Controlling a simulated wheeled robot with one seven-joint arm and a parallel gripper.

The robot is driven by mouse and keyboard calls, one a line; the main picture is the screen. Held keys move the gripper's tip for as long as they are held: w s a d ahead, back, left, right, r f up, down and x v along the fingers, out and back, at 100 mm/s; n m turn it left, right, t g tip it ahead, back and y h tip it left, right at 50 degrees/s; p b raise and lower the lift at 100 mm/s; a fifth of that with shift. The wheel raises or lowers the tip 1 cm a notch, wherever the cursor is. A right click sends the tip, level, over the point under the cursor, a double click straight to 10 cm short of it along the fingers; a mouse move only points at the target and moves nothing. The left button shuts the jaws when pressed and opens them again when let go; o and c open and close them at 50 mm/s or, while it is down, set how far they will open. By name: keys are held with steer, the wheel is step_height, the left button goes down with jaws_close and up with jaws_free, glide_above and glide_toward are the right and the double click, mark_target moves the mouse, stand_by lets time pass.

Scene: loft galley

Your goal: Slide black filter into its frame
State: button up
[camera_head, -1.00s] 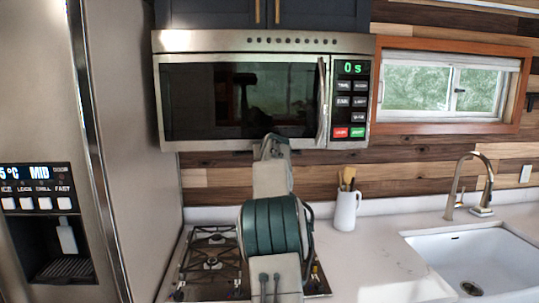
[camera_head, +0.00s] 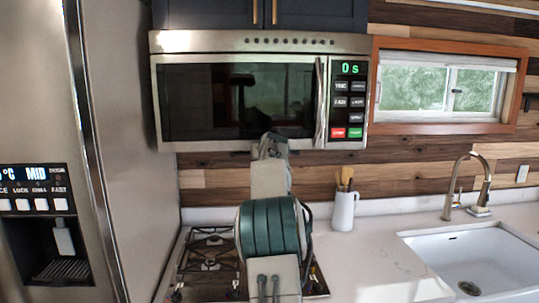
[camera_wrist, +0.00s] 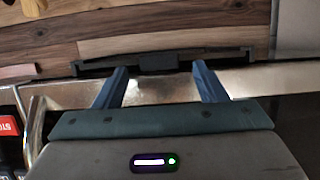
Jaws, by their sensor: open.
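The black filter (camera_wrist: 158,62) shows in the wrist view as a long thin dark strip with a thicker block at its middle, along the metal underside edge of the microwave. How far it sits in its frame I cannot tell. My gripper (camera_wrist: 159,72) is open, its two blue fingers apart on either side of the block, with no visible grip on it. In the head view the microwave (camera_head: 240,100) hangs above the stove. My arm reaches up to its lower edge and hides the gripper; the filter is not clear there.
A gas stove (camera_head: 207,262) lies below my arm. A white jug (camera_head: 344,210) with utensils stands on the counter (camera_head: 365,255), with a sink (camera_head: 470,262) and faucet (camera_head: 470,180) at right. A steel fridge (camera_head: 125,150) is close at left. Cabinets (camera_head: 205,13) hang above.

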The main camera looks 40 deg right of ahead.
steer(key=b+v, duration=0.5)
steer(key=v, duration=0.7)
steer(key=shift+s, duration=0.25)
steer(key=shift+a, duration=0.15)
steer(key=s+a+f+n+g+y, duration=0.1)
steer(key=s+a+f+y, duration=0.1)
steer(key=s+a+f, duration=0.45)
steer(key=s+a+f+n+g+y, duration=0.15)
steer(key=a+f, duration=0.25)
steer(key=a, duration=0.6)
steer(key=s+a+f+n+g+y, duration=0.1)
steer(key=s+a+f+y, duration=0.3)
steer(key=a, duration=0.5)
steer(key=s+a+f+n+g, duration=0.1)
steer(key=s+a+f+g, duration=0.1)
steer(key=s+a+f, duration=0.3)
steer(key=s+a+f+n+g, duration=0.2)
steer(key=s+a+f, duration=0.4)
steer(key=s+f, duration=0.5)
steer(key=s, duration=0.3)
steer(key=shift+s+a+g, duration=0.25)
steer(key=shift+g, duration=0.1)
steer(key=shift+d, duration=0.1)
